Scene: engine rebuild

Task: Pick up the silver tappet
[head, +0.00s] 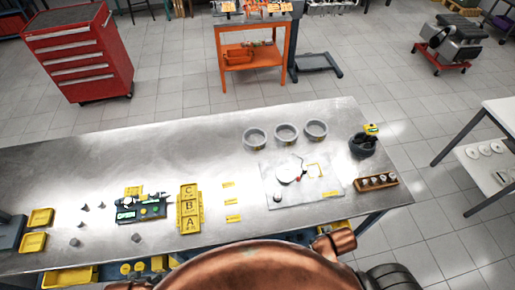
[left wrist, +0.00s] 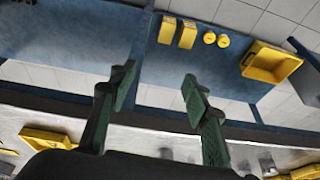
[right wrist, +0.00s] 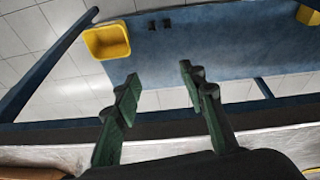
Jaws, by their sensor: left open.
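Several small grey metal pieces stand on the left part of the steel workbench (head: 140,165) in the head view. Two short silver cylinders, a left one (head: 75,242) and a right one (head: 136,238), look like tappets; I cannot tell which is the silver tappet. My left gripper (left wrist: 158,92) is open and empty in the left wrist view, with the bench edge and a blue lower shelf beyond its fingers. My right gripper (right wrist: 160,88) is open and empty in the right wrist view, over a similar edge and shelf. Neither gripper shows in the head view.
A dark gauge device (head: 140,210), yellow trays (head: 40,217) and a yellow A-B-C rack (head: 190,208) stand near the cylinders. Three grey rings (head: 286,132), a plate (head: 300,178) and a wooden holder (head: 376,183) are at the right. The bench's back left is clear.

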